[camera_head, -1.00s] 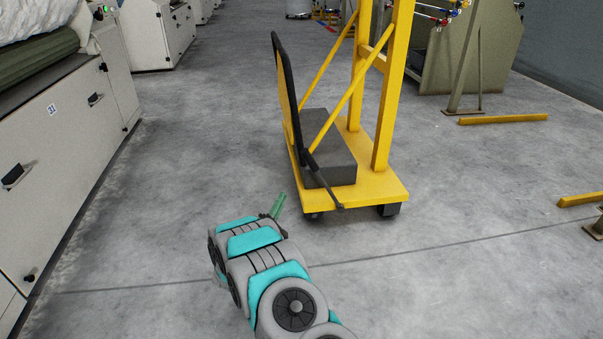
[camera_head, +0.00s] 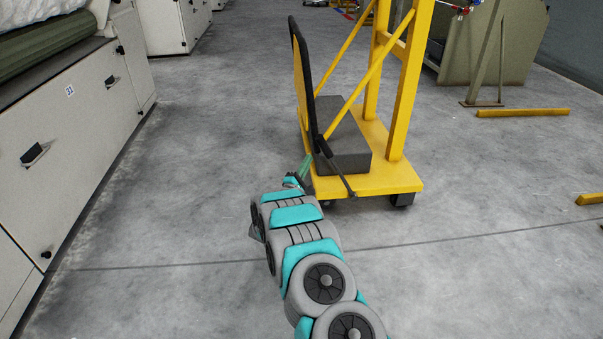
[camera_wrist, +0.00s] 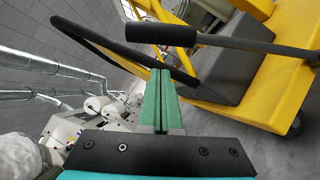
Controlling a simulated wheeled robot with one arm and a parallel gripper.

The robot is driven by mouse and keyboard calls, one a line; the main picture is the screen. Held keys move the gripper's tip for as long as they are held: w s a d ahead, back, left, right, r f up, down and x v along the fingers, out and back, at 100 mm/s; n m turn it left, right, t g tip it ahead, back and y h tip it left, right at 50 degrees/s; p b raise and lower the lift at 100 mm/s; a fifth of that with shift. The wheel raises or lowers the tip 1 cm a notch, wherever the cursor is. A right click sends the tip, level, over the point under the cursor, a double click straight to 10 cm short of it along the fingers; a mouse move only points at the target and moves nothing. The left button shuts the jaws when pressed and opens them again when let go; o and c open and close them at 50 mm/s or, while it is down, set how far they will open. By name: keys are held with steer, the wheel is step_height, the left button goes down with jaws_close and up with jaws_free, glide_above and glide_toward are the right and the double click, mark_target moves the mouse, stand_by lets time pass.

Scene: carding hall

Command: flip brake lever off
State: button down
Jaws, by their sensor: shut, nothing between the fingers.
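The brake lever, a dark rod with a thicker black grip, slants across the front left corner of the yellow trolley (camera_head: 385,184). In the head view the lever (camera_head: 343,181) runs down to the right from beside the black push handle. In the wrist view its grip (camera_wrist: 162,33) lies just beyond my fingertips, and its rod extends to the right. My gripper (camera_head: 306,165) is at the trolley's left front corner, its green fingers pressed together and empty. The fingers also show in the wrist view (camera_wrist: 160,80). I cannot tell whether they touch the lever.
A black push handle (camera_head: 303,70) rises at the trolley's left side. A dark grey block (camera_head: 345,145) lies on the deck. White cabinets (camera_head: 75,140) line the left side. A yellow floor bar (camera_head: 522,113) lies at right. The floor between cabinets and trolley is clear.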

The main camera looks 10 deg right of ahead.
steer(key=shift+w+d+r, duration=0.15)
steer(key=shift+d+r, duration=0.3)
steer(key=shift+d, duration=0.3)
steer(key=shift+w+d+r, duration=0.15)
steer(key=shift+d+r, duration=0.25)
steer(key=shift+d, duration=0.35)
steer(key=d+r+m+g+y+p, duration=0.1)
steer(key=d+m+p, duration=0.3)
steer(key=d, duration=0.8)
steer(key=d+r+m+g+y+p, duration=0.1)
steer(key=d+r+m+g+p, duration=0.2)
steer(key=d, duration=0.9)
steer(key=m+g+p, duration=0.1)
steer(key=m+p, duration=0.1)
steer(key=p, duration=0.1)
steer(key=shift+d+r, duration=0.15)
steer(key=shift+d, duration=0.05)
steer(key=shift+s+d+y, duration=0.1)
steer(key=shift+d+y, duration=0.15)
steer(key=shift+y, duration=0.05)
